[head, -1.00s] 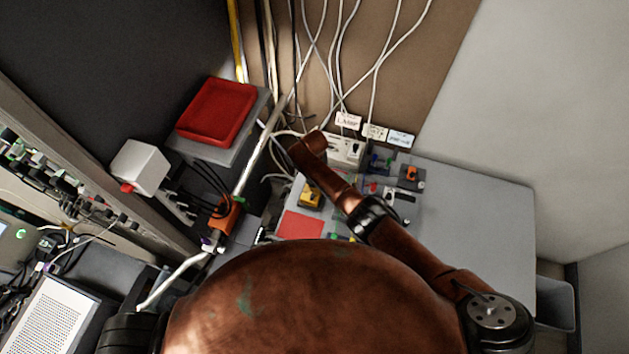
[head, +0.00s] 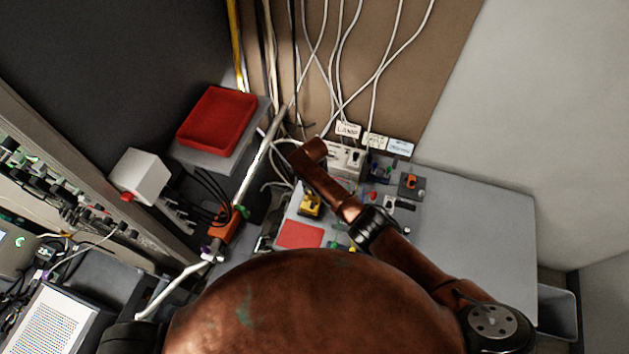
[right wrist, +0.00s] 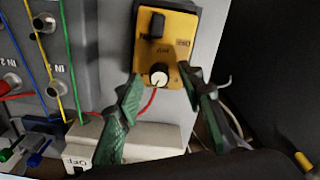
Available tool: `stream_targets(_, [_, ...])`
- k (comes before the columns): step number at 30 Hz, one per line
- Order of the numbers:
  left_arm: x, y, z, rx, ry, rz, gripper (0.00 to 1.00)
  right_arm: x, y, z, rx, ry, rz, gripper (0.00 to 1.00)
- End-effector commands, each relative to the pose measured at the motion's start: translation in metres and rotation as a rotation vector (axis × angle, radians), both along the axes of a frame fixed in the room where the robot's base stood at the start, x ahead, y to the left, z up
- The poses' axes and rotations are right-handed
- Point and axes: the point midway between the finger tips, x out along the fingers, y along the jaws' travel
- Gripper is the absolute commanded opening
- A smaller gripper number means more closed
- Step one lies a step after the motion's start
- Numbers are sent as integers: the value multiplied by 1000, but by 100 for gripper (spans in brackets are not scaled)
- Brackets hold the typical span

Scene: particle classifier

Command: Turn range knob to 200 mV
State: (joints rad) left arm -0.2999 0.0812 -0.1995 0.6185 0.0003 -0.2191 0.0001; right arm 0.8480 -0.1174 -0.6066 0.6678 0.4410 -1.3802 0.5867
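In the right wrist view, a yellow box (right wrist: 166,42) with a black switch (right wrist: 157,25) and a round white knob (right wrist: 159,78) is fixed on a grey panel. The box's printed labels are too small to read, so I cannot tell whether this is the range knob or where it points. My right gripper (right wrist: 160,79) has green fingers spread apart, one on either side of the white knob in the picture. I cannot tell whether they touch it. In the head view my right arm reaches in from the lower right, with its gripper hidden. My left gripper is not in view.
A white box marked OFF (right wrist: 150,137) lies below the fingers, and a panel with sockets and coloured cables (right wrist: 40,62) is to the left. In the head view, a grey table (head: 475,235) holds several small devices. A red tray (head: 217,118) stands at the back left.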

Motion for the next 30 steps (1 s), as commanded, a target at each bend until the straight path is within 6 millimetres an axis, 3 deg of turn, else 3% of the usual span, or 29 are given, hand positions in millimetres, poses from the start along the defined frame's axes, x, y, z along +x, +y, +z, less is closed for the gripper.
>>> stream_targets(16, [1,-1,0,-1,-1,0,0,1,0,97,1,-2,-1,35])
stream_targets(21, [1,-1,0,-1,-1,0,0,0,-1,109,0,-1,-2,35])
stream_targets(30, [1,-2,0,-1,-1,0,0,0,-1,112,-1,-1,-1,35])
